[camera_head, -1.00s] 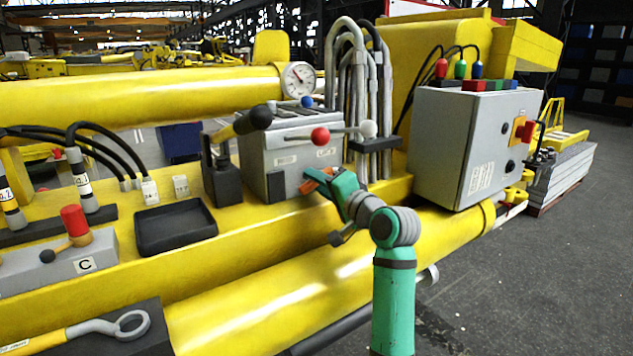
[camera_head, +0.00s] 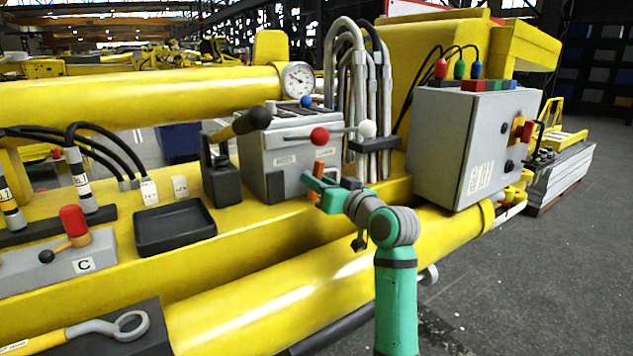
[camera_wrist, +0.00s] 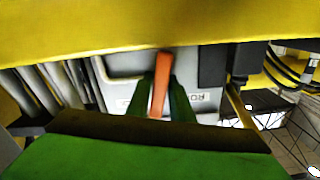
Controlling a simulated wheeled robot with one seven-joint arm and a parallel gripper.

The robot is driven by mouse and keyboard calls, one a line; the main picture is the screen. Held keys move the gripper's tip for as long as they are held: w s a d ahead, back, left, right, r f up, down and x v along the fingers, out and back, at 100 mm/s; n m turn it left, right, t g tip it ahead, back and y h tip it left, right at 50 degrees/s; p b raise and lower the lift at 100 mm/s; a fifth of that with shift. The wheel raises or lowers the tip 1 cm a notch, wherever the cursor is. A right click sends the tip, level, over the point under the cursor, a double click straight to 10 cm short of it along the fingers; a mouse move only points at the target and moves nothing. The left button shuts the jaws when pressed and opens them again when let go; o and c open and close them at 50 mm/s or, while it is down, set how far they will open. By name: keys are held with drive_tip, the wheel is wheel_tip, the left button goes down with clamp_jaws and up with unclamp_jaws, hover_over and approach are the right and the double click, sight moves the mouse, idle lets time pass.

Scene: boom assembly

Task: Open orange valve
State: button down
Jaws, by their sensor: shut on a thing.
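The orange valve (camera_head: 319,168) is a small lever at the lower front right of the grey control box (camera_head: 285,150). The valve's pivot is hidden.
A lever with red and white knobs (camera_head: 340,134) sits just above my gripper. Grey bent pipes (camera_head: 357,95) rise behind it. A grey electrical cabinet (camera_head: 470,145) stands close on the right. A black tray (camera_head: 175,227) lies left.

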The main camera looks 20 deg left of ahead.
drive_tip(key=shift+d+n, duration=0.1)
drive_tip(key=shift+n, duration=1.2)
drive_tip(key=shift+w, duration=0.1)
drive_tip(key=c, duration=1.7)
unclamp_jaws()
drive_tip(key=v, duration=1.1)
